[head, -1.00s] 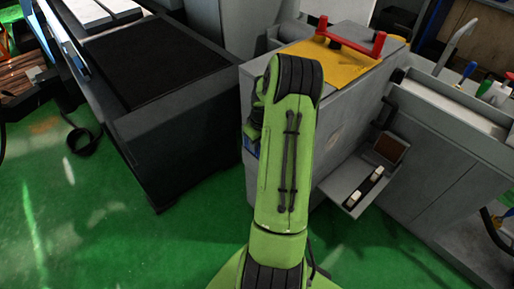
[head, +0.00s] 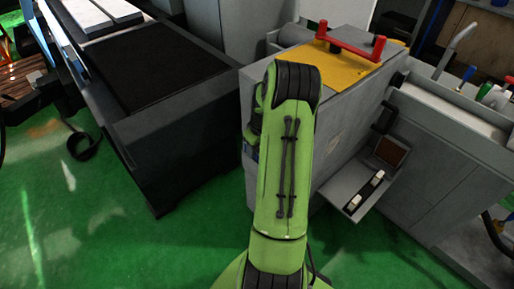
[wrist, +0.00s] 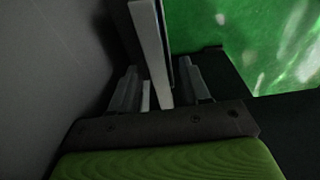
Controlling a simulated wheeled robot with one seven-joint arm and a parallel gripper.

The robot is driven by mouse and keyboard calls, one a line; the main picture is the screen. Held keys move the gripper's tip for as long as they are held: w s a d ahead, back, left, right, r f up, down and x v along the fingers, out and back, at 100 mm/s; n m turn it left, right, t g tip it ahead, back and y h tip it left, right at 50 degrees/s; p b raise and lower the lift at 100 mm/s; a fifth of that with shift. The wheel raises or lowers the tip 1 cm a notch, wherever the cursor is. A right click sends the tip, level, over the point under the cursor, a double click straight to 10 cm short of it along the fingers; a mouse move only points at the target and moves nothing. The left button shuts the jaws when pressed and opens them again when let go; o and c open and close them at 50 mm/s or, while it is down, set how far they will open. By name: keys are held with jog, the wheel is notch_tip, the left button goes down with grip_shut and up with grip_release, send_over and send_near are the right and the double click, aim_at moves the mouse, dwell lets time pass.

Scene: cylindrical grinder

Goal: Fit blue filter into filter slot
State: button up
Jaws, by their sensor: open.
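In the wrist view, my gripper (wrist: 160,90) is open, with one finger on each side of a thin, pale upright slab (wrist: 152,50). The slab has a dark right face and stands apart from the right finger. It may be the filter, but its blue colour does not show clearly here. In the head view, my green arm hides the gripper. The filter slot is not clearly visible.
A grey wall (wrist: 50,70) stands close on the left in the wrist view. In the head view, a dark machine bed (head: 150,100) stands left of the arm. A red handle (head: 350,45) sits on the yellow cabinet top. Green floor (head: 120,245) is free in front.

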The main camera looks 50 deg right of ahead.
notch_tip(320, 180, up, 13)
jog(key=s+p, duration=0.2)
jog(key=p, duration=0.2)
jog(key=w+a+r+n, duration=0.1)
jog(key=w+a+r, duration=0.2)
jog(key=a+r, duration=0.45)
jog(key=s+a+r+t+h, duration=0.1)
jog(key=a+r, duration=0.4)
jog(key=a, duration=0.8)
jog(key=s+a+r+n+t+y, duration=0.1)
jog(key=s+a+r+t, duration=0.1)
jog(key=s+a, duration=1)
jog(key=shift+s+a+r+n+t, duration=0.15)
jog(key=shift+s+a+n+t, duration=0.2)
jog(key=shift+a, duration=0.8)
jog(key=shift+w, duration=0.15)
